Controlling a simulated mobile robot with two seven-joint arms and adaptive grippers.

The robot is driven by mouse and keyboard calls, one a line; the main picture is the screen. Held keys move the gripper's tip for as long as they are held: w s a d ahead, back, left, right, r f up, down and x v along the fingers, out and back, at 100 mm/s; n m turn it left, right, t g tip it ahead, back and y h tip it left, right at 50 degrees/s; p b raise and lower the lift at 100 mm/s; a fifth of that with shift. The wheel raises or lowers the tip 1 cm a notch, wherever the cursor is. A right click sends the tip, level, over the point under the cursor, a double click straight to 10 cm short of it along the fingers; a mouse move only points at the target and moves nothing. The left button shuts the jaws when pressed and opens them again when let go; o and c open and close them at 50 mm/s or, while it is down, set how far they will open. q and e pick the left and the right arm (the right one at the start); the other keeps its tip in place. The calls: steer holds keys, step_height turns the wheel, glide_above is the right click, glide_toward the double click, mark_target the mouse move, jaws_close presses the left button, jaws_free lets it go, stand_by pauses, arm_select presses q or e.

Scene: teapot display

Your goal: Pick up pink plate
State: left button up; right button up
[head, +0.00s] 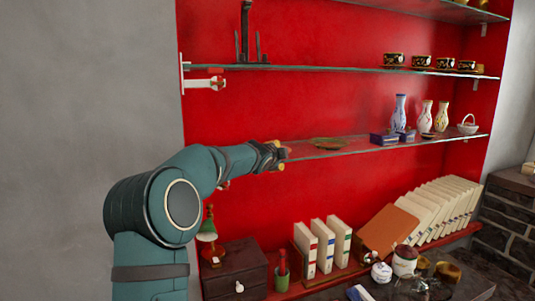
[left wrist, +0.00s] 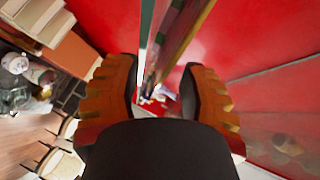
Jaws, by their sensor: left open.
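A flat, round plate (head: 328,143) lies on the middle glass shelf (head: 360,147), just right of my left gripper (head: 281,156) in the head view. It looks brownish there, and I cannot make out a pink colour. In the left wrist view, a thin brown edge (left wrist: 186,38), which looks like the plate seen edge-on, lies beyond and between the fingers of my left gripper (left wrist: 150,70). The glass shelf's edge (left wrist: 146,30) runs beside it. The fingers are spread with nothing held. My right gripper is not in view.
Several vases (head: 427,115), blue boxes (head: 384,139) and a small basket (head: 468,125) stand further right on that shelf. Another glass shelf (head: 320,68) hangs above. Books (head: 325,245) and a lamp (head: 207,230) stand below. The red wall (head: 290,105) is close behind.

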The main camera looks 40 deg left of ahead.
arm_select(q)
jaws_close()
